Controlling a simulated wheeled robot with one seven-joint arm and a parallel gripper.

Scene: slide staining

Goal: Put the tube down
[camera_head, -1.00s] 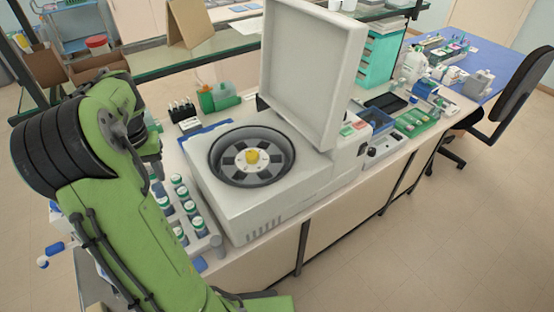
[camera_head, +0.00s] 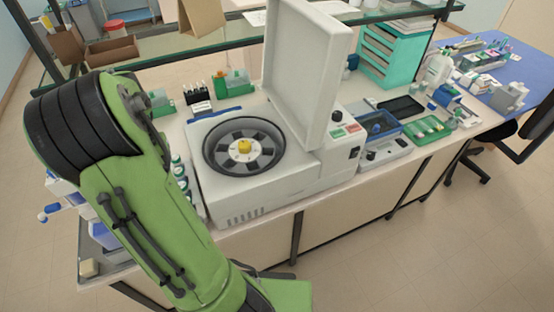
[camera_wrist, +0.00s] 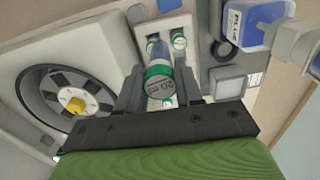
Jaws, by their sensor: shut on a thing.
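In the wrist view, a tube (camera_wrist: 159,74) with a green band and a round end marked "20 ml" sits between the two fingers of my gripper (camera_wrist: 160,92). The gripper is shut on it. Beyond the tube is a pale rack (camera_wrist: 178,24) holding other green-ringed tubes (camera_wrist: 179,43). I cannot tell whether the held tube's far end is in the rack or above it. In the head view, my arm hides the gripper, the held tube and most of the rack; a few capped tubes (camera_head: 178,171) show at the arm's right edge.
The centrifuge (camera_head: 250,196) stands right of the rack with its lid (camera_head: 304,70) raised and its rotor (camera_head: 244,148) exposed. In the wrist view, a blue-labelled bottle (camera_wrist: 258,20) and a grey block (camera_wrist: 228,83) lie to the right. Small racks (camera_head: 198,102) stand behind the centrifuge.

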